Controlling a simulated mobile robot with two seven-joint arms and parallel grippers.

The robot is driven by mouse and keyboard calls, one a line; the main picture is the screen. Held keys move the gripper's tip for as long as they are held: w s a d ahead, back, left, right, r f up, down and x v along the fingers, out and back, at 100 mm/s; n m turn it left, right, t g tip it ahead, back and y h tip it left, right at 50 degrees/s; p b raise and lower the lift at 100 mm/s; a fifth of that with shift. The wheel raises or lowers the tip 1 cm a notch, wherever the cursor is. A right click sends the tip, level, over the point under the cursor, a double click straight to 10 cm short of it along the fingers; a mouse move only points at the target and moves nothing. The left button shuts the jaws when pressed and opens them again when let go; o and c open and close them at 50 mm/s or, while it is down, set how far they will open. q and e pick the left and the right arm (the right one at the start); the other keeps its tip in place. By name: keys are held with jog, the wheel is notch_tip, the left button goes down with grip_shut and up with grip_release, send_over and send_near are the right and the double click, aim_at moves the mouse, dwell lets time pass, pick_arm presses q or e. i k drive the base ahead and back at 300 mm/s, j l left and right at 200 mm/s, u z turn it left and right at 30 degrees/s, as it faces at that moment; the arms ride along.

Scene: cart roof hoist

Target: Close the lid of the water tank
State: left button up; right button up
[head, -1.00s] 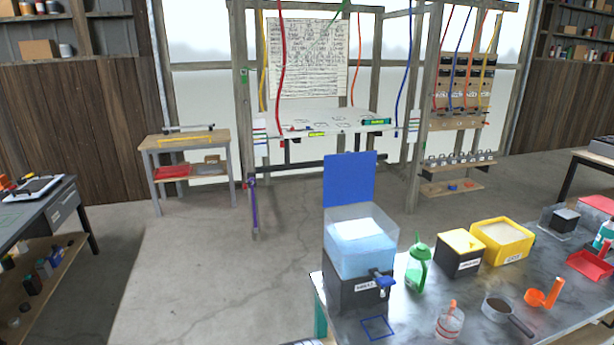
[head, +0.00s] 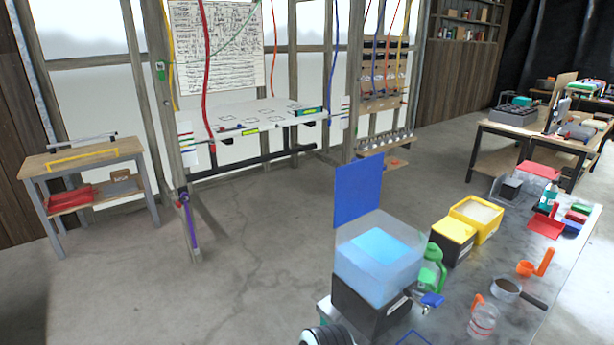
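The water tank (head: 377,262) is a clear box with blue water in it, on a black base (head: 365,305) with a blue tap (head: 431,299) at its front right. It stands at the near left corner of the grey table. Its blue lid (head: 358,191) stands upright along the tank's far left edge, so the tank is open on top. A dark, rounded part of mine shows at the bottom edge, left of the tank base. No gripper fingers are in view.
On the grey table (head: 510,255) right of the tank are a green bottle (head: 432,268), a black and yellow box (head: 452,240), a yellow bin (head: 477,218), a clear jug (head: 482,318) and a pan (head: 507,290). Open floor (head: 260,270) lies left of the tank.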

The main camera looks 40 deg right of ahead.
aim_at(358, 183)
jog(key=i+z, duration=0.45)
jog(key=i+j+z, duration=0.1)
jog(key=i+z, duration=0.15)
jog(key=z, duration=0.2)
jog(key=i+j+z, duration=0.2)
jog(key=z, duration=0.2)
jog(key=i+j+z, duration=0.15)
jog(key=z, duration=0.3)
jog(key=i+j+z, duration=0.25)
jog(key=z, duration=0.25)
jog(key=i+j+z, duration=0.2)
jog(key=z, duration=0.25)
jog(key=i+j+z, duration=0.15)
jog(key=j+z, duration=0.15)
jog(key=i+j+z, duration=0.1)
jog(key=j+z, duration=0.2)
jog(key=i+j+z, duration=0.1)
jog(key=j+z, duration=0.2)
